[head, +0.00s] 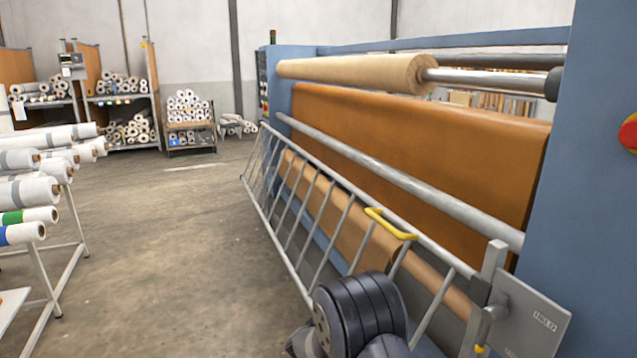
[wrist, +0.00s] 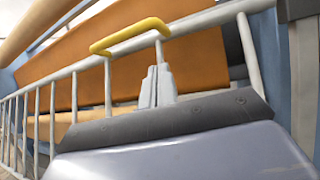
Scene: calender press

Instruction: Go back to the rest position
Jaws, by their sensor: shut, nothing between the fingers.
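My gripper (wrist: 157,74) shows in the wrist view as two pale grey fingers side by side, shut and empty. Behind them is the barred guard (wrist: 107,90) with its yellow handle (wrist: 130,35). The fingertips appear just below the handle in that picture; the distance between them is hard to judge. In the head view the guard (head: 310,262) slopes along the front of the press, with the yellow handle (head: 390,224) on its top rail. My dark arm joint is at the bottom middle, and the fingers cannot be made out there.
The blue press (head: 590,240) with its orange-brown sheet (head: 400,140) fills the right side. A red button (head: 628,133) is at the right edge. A rack of wrapped rolls (head: 30,190) stands at left. Shelves (head: 120,105) stand at the back. The floor (head: 165,240) between is clear.

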